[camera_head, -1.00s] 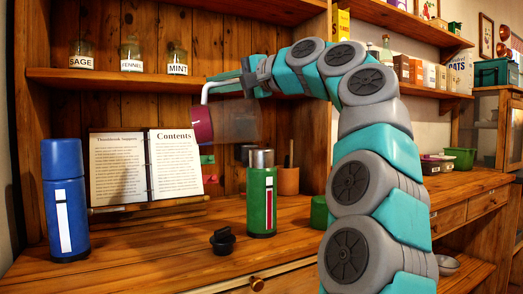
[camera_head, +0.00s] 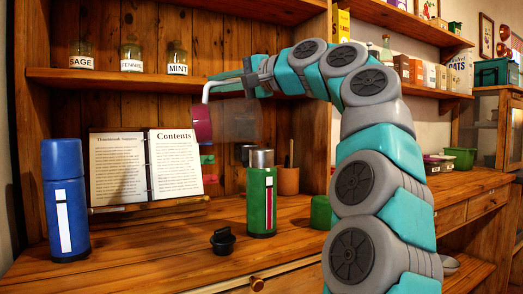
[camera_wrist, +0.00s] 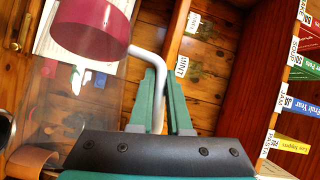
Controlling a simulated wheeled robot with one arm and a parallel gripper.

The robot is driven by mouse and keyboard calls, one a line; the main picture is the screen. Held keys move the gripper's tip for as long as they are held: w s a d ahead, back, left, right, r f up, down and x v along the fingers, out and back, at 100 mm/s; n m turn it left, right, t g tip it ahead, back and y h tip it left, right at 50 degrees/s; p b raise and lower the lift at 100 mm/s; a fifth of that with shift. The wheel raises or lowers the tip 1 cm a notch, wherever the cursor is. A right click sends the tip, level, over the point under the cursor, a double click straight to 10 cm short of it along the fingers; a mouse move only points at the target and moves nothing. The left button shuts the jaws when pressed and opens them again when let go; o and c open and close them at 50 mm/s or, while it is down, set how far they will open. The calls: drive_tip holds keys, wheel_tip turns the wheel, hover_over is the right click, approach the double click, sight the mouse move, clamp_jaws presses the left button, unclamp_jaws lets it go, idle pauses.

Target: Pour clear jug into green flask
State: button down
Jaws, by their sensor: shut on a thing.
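The clear jug (camera_head: 240,120) is tipped over on its side in the air, with a crimson part at its left end. Its clear end lies to the right, above and apart from the green flask. My gripper (camera_head: 246,80) is shut on the jug's pale handle. In the wrist view my gripper (camera_wrist: 160,82) has the handle between its green fingers, and the clear jug (camera_wrist: 85,95) is on the left. The green flask (camera_head: 258,205) stands upright on the counter, with a steel-coloured top and a white label. I see no stream of liquid.
A black lid (camera_head: 222,241) lies on the counter left of the green flask. A blue flask (camera_head: 66,180) stands far left. An open book (camera_head: 122,165) is on a stand behind. Jars stand on the shelf (camera_head: 110,80).

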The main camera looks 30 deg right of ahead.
sight(196, 106)
idle(0.3)
drive_tip(key=shift+w+a+f+n+g+h, duration=0.15)
drive_tip(key=shift+a+f+n+g+h, duration=0.25)
drive_tip(key=shift+a, duration=0.2)
drive_tip(key=shift+w+a+f+n+g+h, duration=0.2)
drive_tip(key=shift+a+f+n, duration=0.1)
drive_tip(key=shift+a+f, duration=0.25)
drive_tip(key=shift+n+g+h, duration=0.7)
drive_tip(key=shift+n+h, duration=0.1)
drive_tip(key=a+f, duration=0.2)
drive_tip(key=f, duration=0.1)
drive_tip(key=shift+w+a+f, duration=0.15)
drive_tip(key=shift+w, duration=0.05)
drive_tip(key=shift+w+a+f+n+g+h+p, duration=0.1)
drive_tip(key=shift+a+f+n+g+h+p, duration=0.2)
drive_tip(key=shift+p, duration=0.35)
drive_tip(key=shift+w+a+n+g+h+p, duration=0.1)
drive_tip(key=shift+a+n+h+p, duration=0.25)
drive_tip(key=shift+p, duration=0.25)
drive_tip(key=a+f+n+g+h+b, duration=0.1)
drive_tip(key=a+f+n+h+b, duration=0.1)
drive_tip(key=f, duration=0.5)
drive_tip(key=w+a+f+n+g+h+b, duration=0.1)
drive_tip(key=a+f+n+h, duration=0.1)
drive_tip(key=f, duration=0.5)
drive_tip(key=shift+w+a+f+g+h+b, duration=0.15)
drive_tip(key=shift+a+g+h+b, duration=0.4)
drive_tip(key=shift+h, duration=0.8)
drive_tip(key=shift+a, duration=0.15)
